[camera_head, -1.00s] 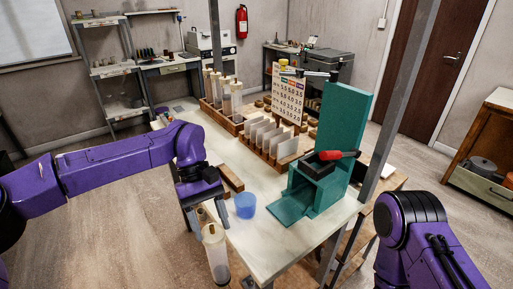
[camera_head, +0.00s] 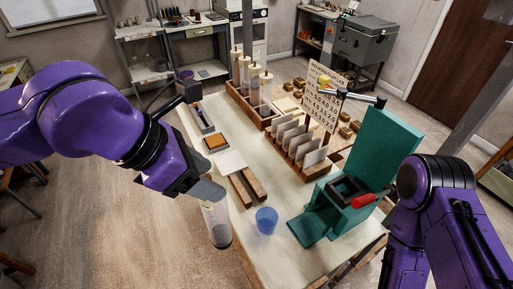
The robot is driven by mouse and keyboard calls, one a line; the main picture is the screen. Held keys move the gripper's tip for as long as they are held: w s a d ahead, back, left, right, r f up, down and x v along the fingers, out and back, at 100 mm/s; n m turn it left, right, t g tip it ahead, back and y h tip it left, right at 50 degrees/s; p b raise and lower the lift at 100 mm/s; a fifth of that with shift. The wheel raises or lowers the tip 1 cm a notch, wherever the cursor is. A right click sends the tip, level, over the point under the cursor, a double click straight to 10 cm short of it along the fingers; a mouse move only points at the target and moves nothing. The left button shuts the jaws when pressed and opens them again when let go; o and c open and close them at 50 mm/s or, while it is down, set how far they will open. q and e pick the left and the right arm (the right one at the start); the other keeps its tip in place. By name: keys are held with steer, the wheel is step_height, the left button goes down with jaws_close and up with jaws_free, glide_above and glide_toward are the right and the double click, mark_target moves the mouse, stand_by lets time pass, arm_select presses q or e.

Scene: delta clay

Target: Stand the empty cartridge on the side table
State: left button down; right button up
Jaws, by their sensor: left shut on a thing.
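The cartridge (camera_head: 216,222) is a clear, empty-looking tube with a greyish lower end. It hangs nearly upright, slightly tilted, just off the left edge of the white-topped workbench, over the floor. My left gripper (camera_head: 207,192) is shut on its upper part; the gripper's wrist partly hides the fingers. My right arm shows at the lower right, but its gripper is out of view. I cannot tell for sure which piece of furniture is the side table; parts of wooden furniture (camera_head: 12,74) show at the left edge.
On the workbench (camera_head: 262,190) are a blue cup (camera_head: 266,220), wooden bars (camera_head: 247,187), a teal press (camera_head: 370,165) with a red-handled lever, a rack of pale tiles (camera_head: 300,145) and a rack of upright tubes (camera_head: 255,95). Open floor (camera_head: 110,225) lies left of the bench.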

arm_select(q)
steer(key=d, duration=0.6)
steer(key=w+a+f+b, duration=0.2)
steer(key=w+f+b, duration=0.7)
steer(key=w+f, duration=0.3)
steer(key=shift+w+a+f+n, duration=0.15)
steer(key=shift+w+a+n, duration=0.2)
steer(key=shift+w+n, duration=0.1)
steer(key=shift+c, duration=1.7)
jaws_free()
steer(key=p+v, duration=1)
steer(key=v, duration=0.2)
steer(key=shift+s, duration=0.25)
